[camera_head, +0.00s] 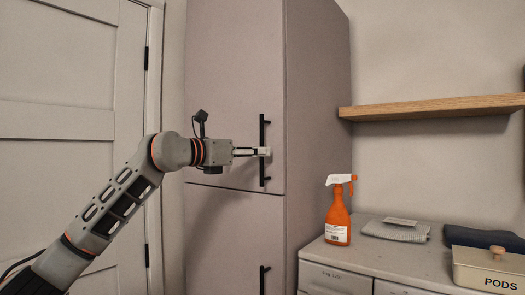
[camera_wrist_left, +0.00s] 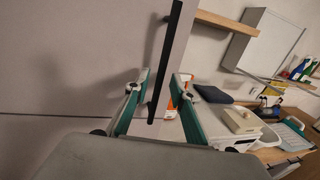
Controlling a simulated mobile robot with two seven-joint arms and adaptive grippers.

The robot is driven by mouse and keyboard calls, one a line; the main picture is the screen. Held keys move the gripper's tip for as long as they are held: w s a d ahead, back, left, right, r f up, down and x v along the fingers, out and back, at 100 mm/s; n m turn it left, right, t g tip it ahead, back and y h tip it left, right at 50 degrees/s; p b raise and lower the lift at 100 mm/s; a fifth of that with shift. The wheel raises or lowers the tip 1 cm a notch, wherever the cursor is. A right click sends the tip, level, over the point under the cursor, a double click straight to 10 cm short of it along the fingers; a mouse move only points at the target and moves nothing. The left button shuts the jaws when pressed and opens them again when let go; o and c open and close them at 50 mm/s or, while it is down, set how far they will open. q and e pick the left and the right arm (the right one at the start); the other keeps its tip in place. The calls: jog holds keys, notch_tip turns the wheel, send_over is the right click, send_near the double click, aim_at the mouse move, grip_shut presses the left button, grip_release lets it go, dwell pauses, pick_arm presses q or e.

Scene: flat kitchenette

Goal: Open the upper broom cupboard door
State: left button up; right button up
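The tall grey broom cupboard has an upper door (camera_head: 230,70) that looks shut in the head view. Its vertical black bar handle (camera_head: 262,175) is near the door's right edge. My left gripper (camera_head: 264,151) is level with the handle's middle, its fingers reaching it from the left. In the left wrist view the handle (camera_wrist_left: 172,45) runs between the two spread fingers (camera_wrist_left: 160,88), with a gap visible on each side. The gripper is open around the bar and not closed on it. My right gripper is not in view.
A lower door (camera_head: 225,240) with its own black handle (camera_head: 263,280) is below. To the right, a counter (camera_head: 350,260) holds an orange spray bottle (camera_head: 338,215), a folded cloth (camera_head: 395,231) and a pods box (camera_head: 490,270). A wooden shelf (camera_head: 430,107) is above it.

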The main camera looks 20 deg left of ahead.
pick_arm(q)
jog(key=shift+x, duration=1.15)
grip_shut()
jog(key=shift+a, duration=0.1)
jog(key=shift+s, duration=0.1)
